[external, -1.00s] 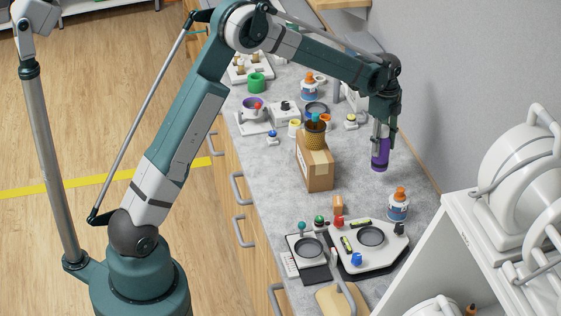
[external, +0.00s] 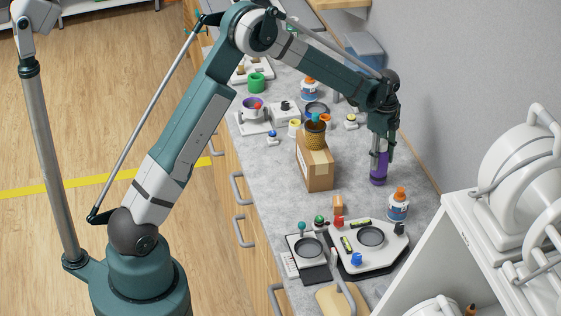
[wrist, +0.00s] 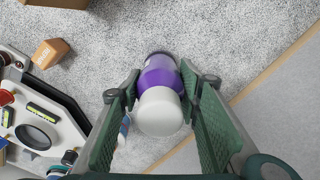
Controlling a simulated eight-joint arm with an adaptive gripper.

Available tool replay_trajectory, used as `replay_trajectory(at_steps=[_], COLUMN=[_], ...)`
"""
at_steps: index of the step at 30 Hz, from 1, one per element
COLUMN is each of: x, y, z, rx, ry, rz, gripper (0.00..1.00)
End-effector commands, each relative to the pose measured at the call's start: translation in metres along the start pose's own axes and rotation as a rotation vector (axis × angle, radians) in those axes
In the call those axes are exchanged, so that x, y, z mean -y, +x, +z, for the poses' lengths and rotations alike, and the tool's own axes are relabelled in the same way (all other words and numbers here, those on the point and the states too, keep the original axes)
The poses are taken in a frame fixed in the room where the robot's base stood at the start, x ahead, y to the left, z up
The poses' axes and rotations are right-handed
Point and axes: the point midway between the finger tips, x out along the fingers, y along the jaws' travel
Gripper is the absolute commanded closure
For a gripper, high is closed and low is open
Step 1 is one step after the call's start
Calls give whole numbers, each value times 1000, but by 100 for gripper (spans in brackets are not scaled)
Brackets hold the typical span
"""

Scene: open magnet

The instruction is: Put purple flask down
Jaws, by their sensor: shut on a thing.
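The purple flask (external: 379,175) is upright at the right side of the grey counter (external: 360,205), near the wall. In the wrist view the flask (wrist: 160,75) shows its pale rounded top and purple body between the two green fingers. My gripper (external: 380,150) is shut on the upper part of the flask from above; it also shows in the wrist view (wrist: 160,105). The flask's base is at or very close to the counter top; I cannot tell whether it touches.
A white bottle with an orange cap (external: 398,205) stands in front. A black-edged tray device (external: 370,245) lies nearer. Counter around the flask is bare.

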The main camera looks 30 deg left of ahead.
Motion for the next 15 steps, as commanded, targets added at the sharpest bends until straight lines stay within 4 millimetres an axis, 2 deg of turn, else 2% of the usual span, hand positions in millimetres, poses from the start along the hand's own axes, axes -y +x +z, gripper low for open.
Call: replay_trajectory(at_steps=[14, 15], x=[0, 0], y=[6, 6], z=[0, 0], rx=[0, 0], ry=[0, 0], rz=[0, 0], gripper=[82, 63])
